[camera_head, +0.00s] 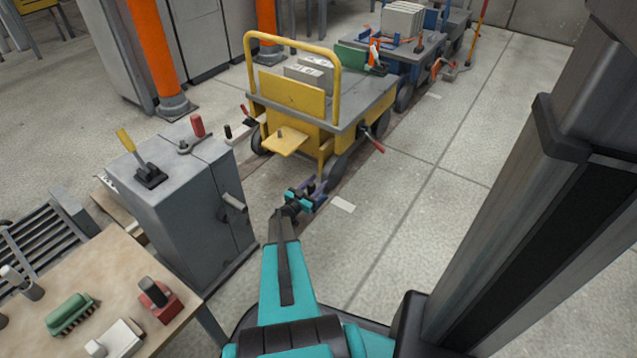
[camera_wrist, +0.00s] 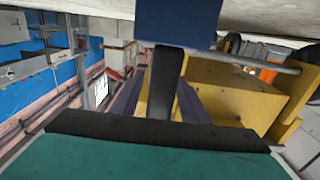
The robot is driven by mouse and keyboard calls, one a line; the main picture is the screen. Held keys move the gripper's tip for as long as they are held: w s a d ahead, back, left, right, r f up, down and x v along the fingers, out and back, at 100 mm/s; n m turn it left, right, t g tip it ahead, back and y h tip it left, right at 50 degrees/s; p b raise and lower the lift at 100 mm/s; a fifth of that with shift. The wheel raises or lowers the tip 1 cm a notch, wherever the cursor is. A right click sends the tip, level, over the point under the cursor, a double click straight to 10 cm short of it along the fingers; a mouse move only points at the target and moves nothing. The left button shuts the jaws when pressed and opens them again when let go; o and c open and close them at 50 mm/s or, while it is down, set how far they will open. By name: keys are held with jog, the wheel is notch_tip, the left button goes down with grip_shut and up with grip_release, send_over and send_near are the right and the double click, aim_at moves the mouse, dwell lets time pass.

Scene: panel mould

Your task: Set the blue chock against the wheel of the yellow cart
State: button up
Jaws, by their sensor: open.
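In the wrist view, the blue chock (camera_wrist: 180,22) shows at the top centre against the pale floor, with a dark upright handle (camera_wrist: 165,82). The purple fingers of my gripper (camera_wrist: 158,95) stand apart on either side of this handle. In the head view my gripper largely hides the chock. The cart's yellow body (camera_wrist: 225,95) is to the right in the wrist view. I cannot tell whether the chock touches the wheel.
A grey cabinet with levers (camera_head: 180,195) stands left of my arm. A table (camera_head: 45,275) with small objects is at the lower left. A blue cart (camera_head: 405,50) stands behind the yellow one.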

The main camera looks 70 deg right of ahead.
aim_at(309, 191)
jog(key=p+v, duration=0.3)
jog(key=v, duration=0.7)
jog(key=shift+a, duration=0.25)
jog(key=shift+w+a, duration=0.15)
jog(key=shift+a, duration=0.1)
